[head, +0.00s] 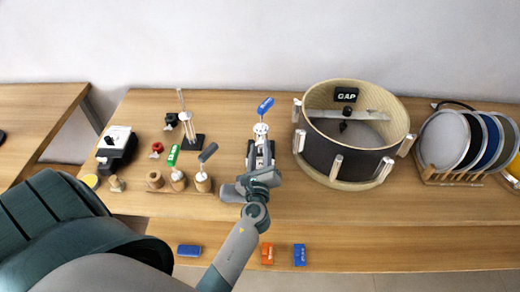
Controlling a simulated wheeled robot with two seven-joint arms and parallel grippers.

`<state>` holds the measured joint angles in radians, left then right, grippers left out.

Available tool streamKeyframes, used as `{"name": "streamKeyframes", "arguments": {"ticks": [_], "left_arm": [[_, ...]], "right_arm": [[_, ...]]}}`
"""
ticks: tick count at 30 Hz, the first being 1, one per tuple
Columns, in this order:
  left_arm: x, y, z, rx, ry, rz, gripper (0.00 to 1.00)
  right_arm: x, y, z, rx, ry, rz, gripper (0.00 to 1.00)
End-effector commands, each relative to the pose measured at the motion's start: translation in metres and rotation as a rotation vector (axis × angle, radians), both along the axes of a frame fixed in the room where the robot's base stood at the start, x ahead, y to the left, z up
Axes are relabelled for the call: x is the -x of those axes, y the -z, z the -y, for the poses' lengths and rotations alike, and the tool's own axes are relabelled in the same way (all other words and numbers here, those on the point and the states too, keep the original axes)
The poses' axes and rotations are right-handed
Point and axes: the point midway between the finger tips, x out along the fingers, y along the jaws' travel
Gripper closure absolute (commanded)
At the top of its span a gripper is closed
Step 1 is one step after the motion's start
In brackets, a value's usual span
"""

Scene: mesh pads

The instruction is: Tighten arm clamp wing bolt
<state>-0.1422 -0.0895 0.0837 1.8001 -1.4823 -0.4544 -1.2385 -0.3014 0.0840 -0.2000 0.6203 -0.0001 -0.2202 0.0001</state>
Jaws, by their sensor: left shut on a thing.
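My left gripper (259,150) is upright over the middle of the table, left of the drum. It is shut on a tool with a blue handle (265,107) and a white lower part (261,128); the handle points up, tilted slightly right. The open drum (325,155) has a dark shell, pale rims and metal lugs. A dark knob-like part (343,126), perhaps the wing bolt, shows there below a black "GAP" card (346,95). My gripper is apart from the drum. My right gripper is out of view.
A wooden rack (155,180) left of my gripper holds a green-handled tool (173,155) and a grey-handled tool (207,152). Behind it is a small rod stand (187,120). Several discs (446,138) stand at right. Blue and orange blocks (267,253) lie along the front.

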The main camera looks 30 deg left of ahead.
Motion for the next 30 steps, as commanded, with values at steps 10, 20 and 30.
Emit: {"name": "streamKeyframes", "arguments": {"ticks": [10,20,30], "left_arm": [[0.0,-0.004,0.0,-0.102,0.0,-0.063,0.93],[0.0,-0.003,-0.001,-0.41,0.0,-0.25,0.93],[-0.001,-0.001,-0.001,-0.428,-0.001,-0.259,0.66]], "right_arm": [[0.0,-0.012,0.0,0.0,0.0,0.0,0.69],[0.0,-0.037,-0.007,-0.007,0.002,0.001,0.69],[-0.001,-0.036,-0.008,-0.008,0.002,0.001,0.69]]}}
